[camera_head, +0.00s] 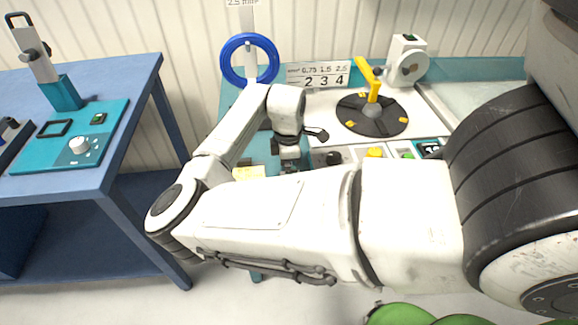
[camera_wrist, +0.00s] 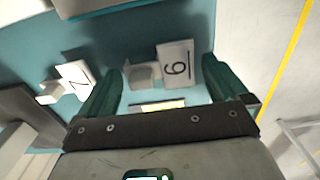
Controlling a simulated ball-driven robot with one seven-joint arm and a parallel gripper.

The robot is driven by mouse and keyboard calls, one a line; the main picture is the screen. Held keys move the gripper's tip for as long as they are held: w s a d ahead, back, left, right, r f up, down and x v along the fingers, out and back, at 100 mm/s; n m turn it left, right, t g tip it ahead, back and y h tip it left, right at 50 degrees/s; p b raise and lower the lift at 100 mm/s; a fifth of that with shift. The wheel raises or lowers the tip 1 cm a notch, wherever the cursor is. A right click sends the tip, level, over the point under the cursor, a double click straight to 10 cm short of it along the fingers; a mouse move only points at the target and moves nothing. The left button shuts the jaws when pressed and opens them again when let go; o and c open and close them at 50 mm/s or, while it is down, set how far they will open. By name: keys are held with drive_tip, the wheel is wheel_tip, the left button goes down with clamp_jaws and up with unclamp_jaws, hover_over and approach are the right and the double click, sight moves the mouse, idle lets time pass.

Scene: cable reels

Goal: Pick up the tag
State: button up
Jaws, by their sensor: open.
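A pale yellow piece (camera_head: 248,173), which may be the tag, lies on the teal bench below and left of my gripper in the head view. A yellow-and-white strip (camera_wrist: 157,106) shows between my fingers in the wrist view, partly hidden by the gripper body. I cannot tell whether it is the same piece. My gripper (camera_wrist: 163,88) is open, its two green fingers apart, with no visible grip on anything. In the head view my gripper (camera_head: 290,163) points down over the bench, its tips hidden by my arm.
White holders with a 6 or 9 card (camera_wrist: 176,66) and a 7 card (camera_wrist: 74,82) stand beyond the fingers. A blue cable ring (camera_head: 249,60), a black turntable (camera_head: 371,116) with a yellow crank and a number plate (camera_head: 318,75) stand behind. A blue table (camera_head: 140,85) is left.

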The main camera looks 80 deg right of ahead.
drive_tip(key=shift+f, duration=0.1)
drive_tip(key=c, duration=0.9)
drive_tip(key=shift+r, duration=0.45)
drive_tip(key=r, duration=0.2)
drive_tip(key=shift+s+r, duration=0.25)
drive_tip(key=shift+r, duration=0.1)
drive_tip(key=s+r, duration=0.3)
drive_tip(key=s, duration=0.1)
drive_tip(key=s+a+r+p, duration=0.1)
drive_tip(key=s+r, duration=0.2)
drive_tip(key=s, duration=0.2)
drive_tip(key=s+r, duration=0.3)
drive_tip(key=s, duration=0.1)
drive_tip(key=shift+s+a+r+p, duration=0.2)
drive_tip(key=shift+s+a+p, duration=0.1)
drive_tip(key=shift+a, duration=0.1)
drive_tip(key=shift+w, duration=0.1)
